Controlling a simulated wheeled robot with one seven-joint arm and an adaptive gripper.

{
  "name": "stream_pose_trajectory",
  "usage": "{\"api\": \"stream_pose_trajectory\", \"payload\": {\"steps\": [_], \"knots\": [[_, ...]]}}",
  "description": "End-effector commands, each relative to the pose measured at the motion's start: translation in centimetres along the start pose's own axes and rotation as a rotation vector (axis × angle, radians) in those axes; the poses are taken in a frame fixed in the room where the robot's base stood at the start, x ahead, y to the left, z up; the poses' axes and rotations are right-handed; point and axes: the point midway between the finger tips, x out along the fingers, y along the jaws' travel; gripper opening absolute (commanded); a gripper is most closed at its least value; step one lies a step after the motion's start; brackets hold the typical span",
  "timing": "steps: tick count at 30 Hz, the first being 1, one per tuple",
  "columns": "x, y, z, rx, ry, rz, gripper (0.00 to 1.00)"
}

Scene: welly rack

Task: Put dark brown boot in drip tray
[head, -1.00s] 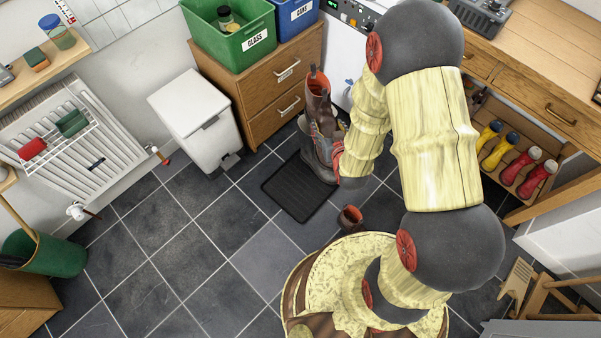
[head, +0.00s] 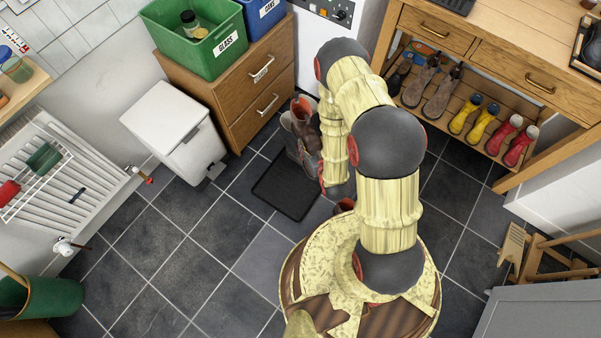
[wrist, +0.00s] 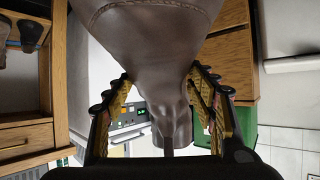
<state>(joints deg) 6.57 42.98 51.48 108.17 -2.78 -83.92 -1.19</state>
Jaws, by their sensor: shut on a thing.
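The dark brown boot (head: 306,132), with a reddish lining, is upright beside the back-right edge of the drip tray in the head view; my arm partly covers it. The drip tray (head: 287,186) is a flat black tray on the floor, and its visible surface is empty. In the wrist view, the boot (wrist: 160,45) fills the upper middle. My gripper (wrist: 160,80) has a finger on each side of it and is shut on it. The head view hides most of the gripper and the boot's lower end, so I cannot tell its height above the floor.
A brown open-topped thing (head: 344,205) stands on the floor by my base. A white pedal bin (head: 172,125) and wooden drawers (head: 245,95) stand behind the tray. A bench rack (head: 465,105) at right holds dark, yellow and red boots. Floor left of the tray is clear.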

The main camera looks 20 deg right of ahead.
Motion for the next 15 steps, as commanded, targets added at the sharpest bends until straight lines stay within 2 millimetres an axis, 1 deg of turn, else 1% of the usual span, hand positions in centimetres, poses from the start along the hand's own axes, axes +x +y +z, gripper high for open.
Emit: {"api": "stream_pose_trajectory", "payload": {"steps": [1, 11, 15], "knots": [[0.7, 0.1, 1.0, 0.0, 0.0, -0.001, 0.1], [4.8, 0.5, 7.0, -0.012, 0.001, -0.024, 0.1], [6.5, 0.5, 9.7, -0.019, 0.001, -0.039, 0.1]]}}
